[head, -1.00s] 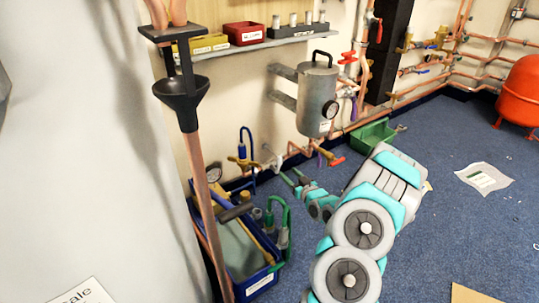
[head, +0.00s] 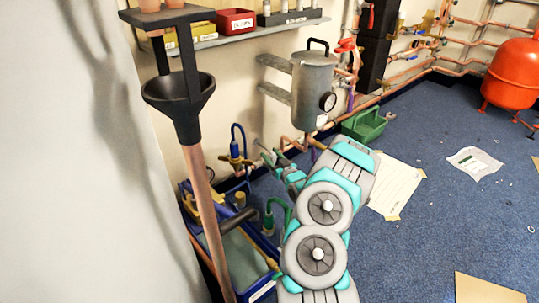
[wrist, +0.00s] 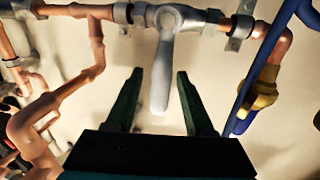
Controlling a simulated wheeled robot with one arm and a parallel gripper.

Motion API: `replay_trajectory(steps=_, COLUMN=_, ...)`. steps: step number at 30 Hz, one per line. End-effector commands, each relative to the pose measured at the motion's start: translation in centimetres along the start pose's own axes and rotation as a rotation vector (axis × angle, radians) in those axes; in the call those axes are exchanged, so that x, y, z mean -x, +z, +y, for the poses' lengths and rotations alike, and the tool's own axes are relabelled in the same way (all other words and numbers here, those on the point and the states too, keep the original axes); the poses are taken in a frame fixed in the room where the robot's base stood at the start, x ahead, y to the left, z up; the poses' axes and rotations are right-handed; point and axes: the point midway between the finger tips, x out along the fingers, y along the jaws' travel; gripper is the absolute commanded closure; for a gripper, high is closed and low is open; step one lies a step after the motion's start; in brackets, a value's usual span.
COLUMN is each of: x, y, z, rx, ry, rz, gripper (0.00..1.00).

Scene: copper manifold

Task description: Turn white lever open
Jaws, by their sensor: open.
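The white lever (wrist: 161,80) hangs from a valve on a horizontal copper pipe (wrist: 88,11) in the wrist view. It points down, across the line of the pipe. My gripper (wrist: 159,74) is open, with one dark finger on each side of the lever and a visible gap to both. The lever's lower end lies between the fingers in the picture; I cannot tell the depth exactly. In the head view my gripper (head: 268,156) is by the wall below the grey tank. The lever cannot be made out clearly there.
A blue pipe with a brass fitting (wrist: 264,88) runs right of my gripper. Branching copper pipes (wrist: 62,95) are on the left.

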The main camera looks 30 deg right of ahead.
Motion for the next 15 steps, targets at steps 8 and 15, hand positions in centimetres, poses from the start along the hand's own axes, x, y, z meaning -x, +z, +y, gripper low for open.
replay_trajectory(steps=8, x=-1.28, y=-0.09, z=0.08, rx=0.001, ry=0.001, rz=0.001, gripper=0.47)
replay_trajectory(steps=15, x=-1.26, y=-0.08, z=0.07, rx=0.0, ry=0.001, rz=0.001, gripper=0.5)
